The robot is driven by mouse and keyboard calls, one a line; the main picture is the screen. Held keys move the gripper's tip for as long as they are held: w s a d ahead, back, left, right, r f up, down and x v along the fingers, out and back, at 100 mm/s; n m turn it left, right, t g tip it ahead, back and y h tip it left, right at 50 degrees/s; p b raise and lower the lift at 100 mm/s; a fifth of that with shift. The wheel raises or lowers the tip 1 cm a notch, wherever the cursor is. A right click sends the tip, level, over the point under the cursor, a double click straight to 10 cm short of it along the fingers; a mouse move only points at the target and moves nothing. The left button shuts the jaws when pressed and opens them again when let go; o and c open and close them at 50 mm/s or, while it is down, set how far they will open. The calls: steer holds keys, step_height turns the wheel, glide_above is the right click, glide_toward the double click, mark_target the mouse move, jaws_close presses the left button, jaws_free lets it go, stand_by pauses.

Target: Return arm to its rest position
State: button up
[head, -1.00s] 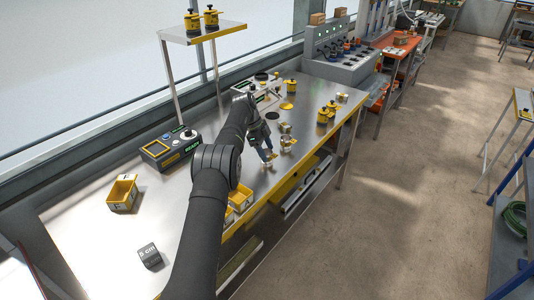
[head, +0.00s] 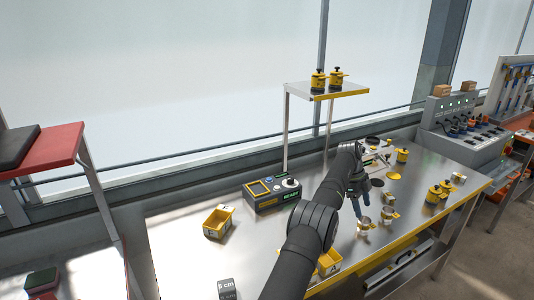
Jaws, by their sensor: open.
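My dark arm reaches from the bottom of the head view over the steel bench (head: 185,262). My gripper (head: 362,211) points down near the middle of the bench, open, its fingertips close to a small metal cup with a yellow part (head: 364,225). I cannot tell whether they touch it. The gap between the fingers is too small to make out. Another metal cup (head: 387,217) stands just to the right, and a third (head: 389,199) lies slightly behind it.
A control box (head: 272,197), yellow bin (head: 217,222) and marked grey cube (head: 227,288) are left of my arm. Another yellow bin (head: 329,262) is close beside it. A raised shelf (head: 312,92) stands behind.

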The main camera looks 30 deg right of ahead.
steer(key=x, duration=0.6)
steer(key=shift+s+f, duration=0.1)
steer(key=shift+f, duration=0.15)
step_height(320, 180, up, 4)
steer(key=shift+f, duration=0.15)
steer(key=shift+s+r, duration=0.2)
steer(key=shift+s, duration=0.05)
steer(key=shift+w, duration=0.1)
